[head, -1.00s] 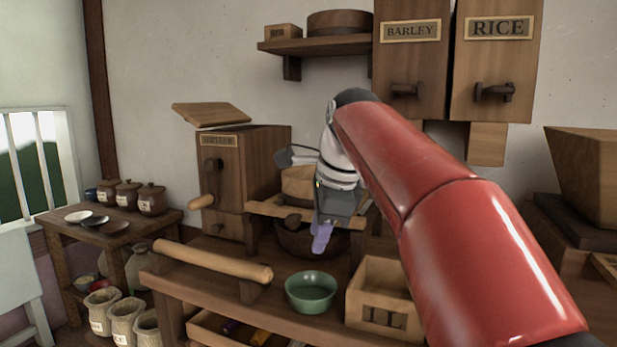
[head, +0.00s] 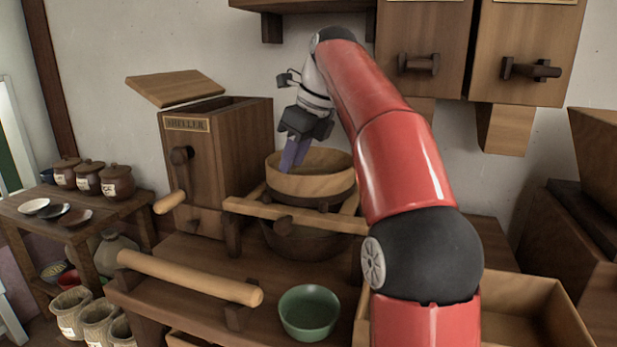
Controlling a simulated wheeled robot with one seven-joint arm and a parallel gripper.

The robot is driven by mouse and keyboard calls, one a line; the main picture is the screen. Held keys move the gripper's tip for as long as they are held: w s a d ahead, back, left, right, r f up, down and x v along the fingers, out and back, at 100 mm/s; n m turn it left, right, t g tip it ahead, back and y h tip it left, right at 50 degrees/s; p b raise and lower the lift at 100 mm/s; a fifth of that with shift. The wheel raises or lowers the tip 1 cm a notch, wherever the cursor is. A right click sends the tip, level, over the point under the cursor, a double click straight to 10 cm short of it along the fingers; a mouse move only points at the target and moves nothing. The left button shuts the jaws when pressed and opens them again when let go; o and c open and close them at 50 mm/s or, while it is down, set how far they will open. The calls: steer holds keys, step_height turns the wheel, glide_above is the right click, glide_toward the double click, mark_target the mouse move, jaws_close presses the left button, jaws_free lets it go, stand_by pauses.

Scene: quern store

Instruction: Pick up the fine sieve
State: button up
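A round wooden sieve (head: 315,188), light above with a dark lower band, sits level on a wooden rail frame (head: 262,209) in the head view. I cannot read any label showing whether it is the fine one. A dark bowl (head: 300,243) is beneath the frame. My gripper (head: 290,164) points down at the sieve's left side, with its purple-grey fingers overlapping the rim. I cannot tell whether they touch the rim, straddle it or hang inside, nor how far apart they are. The sieve's mesh is hidden.
The sheller box (head: 190,150) with its raised lid stands close left of the sieve. A green bowl (head: 309,314) and a wooden roller handle (head: 190,277) are at the bench front. An open wooden box (head: 540,300) is at right, partly behind my arm.

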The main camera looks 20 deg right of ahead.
mark_target(286, 198)
steer(key=x, duration=0.2)
steer(key=b+x, duration=0.1)
steer(key=s+b+x, duration=0.1)
steer(key=x, duration=0.1)
steer(key=shift+w+a+f, duration=0.15)
steer(key=shift+f, duration=0.25)
steer(key=shift+c, duration=0.4)
jaws_close()
